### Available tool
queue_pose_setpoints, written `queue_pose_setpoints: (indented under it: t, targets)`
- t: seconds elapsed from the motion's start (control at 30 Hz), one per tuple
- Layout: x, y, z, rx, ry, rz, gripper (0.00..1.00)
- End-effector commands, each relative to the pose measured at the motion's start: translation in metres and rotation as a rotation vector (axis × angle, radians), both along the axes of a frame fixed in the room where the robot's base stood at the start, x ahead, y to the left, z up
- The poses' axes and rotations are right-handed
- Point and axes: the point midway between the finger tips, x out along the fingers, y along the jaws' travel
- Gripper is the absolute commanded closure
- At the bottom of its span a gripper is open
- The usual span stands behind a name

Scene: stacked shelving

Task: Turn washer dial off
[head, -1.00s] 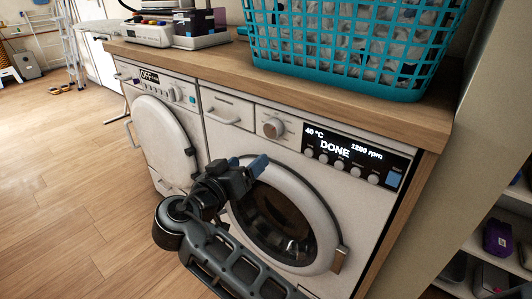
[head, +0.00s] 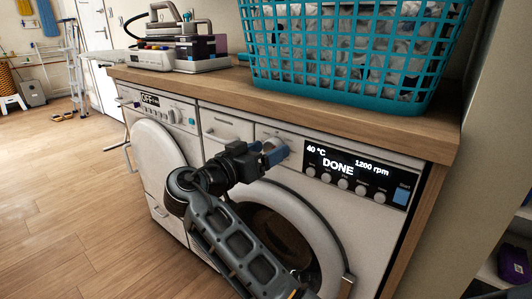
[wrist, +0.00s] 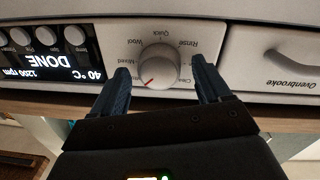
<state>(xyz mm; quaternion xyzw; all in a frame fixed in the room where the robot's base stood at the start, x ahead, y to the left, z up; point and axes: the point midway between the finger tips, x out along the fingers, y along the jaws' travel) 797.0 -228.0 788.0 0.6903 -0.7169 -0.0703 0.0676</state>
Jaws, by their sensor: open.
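The washer (head: 378,225) is the right machine under the counter; its display (head: 345,165) reads DONE, 40 °C and 1200 rpm. Its round pale dial (wrist: 158,66) shows in the wrist view, which is upside down, with a red mark at its lower left and labels such as Quick, Rinse, Wool and Mixed around it. My gripper (wrist: 160,64) is open, one blue finger on each side of the dial, with gaps visible. In the head view my gripper (head: 274,152) is at the dial and hides most of it.
A wooden counter (head: 215,88) runs above, with a teal laundry basket (head: 345,96) and an iron station (head: 180,45) on it. A second machine (head: 150,118) with a round door stands to the left.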

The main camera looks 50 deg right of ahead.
Motion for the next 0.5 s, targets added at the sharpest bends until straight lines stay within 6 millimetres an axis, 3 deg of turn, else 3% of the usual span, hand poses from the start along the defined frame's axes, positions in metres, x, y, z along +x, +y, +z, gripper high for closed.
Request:
queue_pose_setpoints:
  t: [0.3, 0.5]
  targets:
    - [0.0001, -0.003, 0.0002, 0.0, 0.0, 0.001, 0.23]
    - [0.0001, -0.0029, 0.0001, 0.0, 0.0, 0.001, 0.43]
